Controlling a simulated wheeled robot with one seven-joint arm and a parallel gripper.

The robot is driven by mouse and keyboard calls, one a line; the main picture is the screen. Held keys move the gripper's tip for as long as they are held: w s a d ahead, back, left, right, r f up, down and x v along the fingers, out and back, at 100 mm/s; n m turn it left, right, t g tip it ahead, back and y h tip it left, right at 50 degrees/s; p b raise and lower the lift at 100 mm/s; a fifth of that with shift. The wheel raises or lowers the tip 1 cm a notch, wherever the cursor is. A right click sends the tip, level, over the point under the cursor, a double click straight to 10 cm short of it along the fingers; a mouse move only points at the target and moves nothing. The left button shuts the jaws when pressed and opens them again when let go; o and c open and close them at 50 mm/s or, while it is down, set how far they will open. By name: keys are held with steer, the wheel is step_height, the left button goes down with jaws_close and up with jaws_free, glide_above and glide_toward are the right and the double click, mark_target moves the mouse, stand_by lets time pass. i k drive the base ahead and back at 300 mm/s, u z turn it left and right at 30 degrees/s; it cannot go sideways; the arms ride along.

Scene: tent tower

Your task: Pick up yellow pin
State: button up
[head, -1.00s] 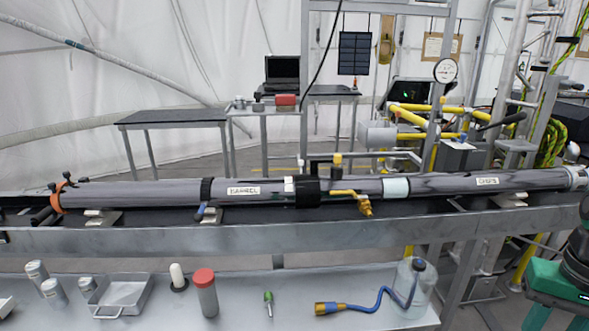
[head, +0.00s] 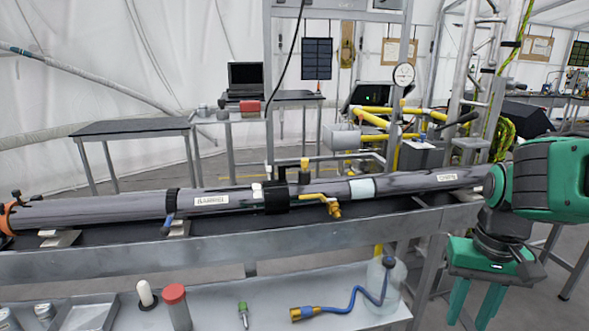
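A small upright yellow piece (head: 304,165), which may be the yellow pin, stands at the middle of the long grey tube (head: 320,190), beside a black collar (head: 277,197). It is too small to make out clearly. A yellow brass valve fitting (head: 334,209) hangs at the tube's front, just right of the collar. My green gripper (head: 472,312) is at the lower right, pointing down, with its two fingers apart and nothing visible between them. It is well right of the yellow piece and in front of the bench.
The tube lies on a metal bench (head: 130,262). A lower shelf holds a red-capped cylinder (head: 176,306), a green-topped tool (head: 243,314), a blue hose (head: 345,304) and a clear jug (head: 383,283). Yellow pipes (head: 375,120) and a gauge (head: 403,75) stand behind.

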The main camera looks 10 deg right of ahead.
mark_target(304, 163)
steer(key=i, duration=0.9)
steer(key=z, duration=0.1)
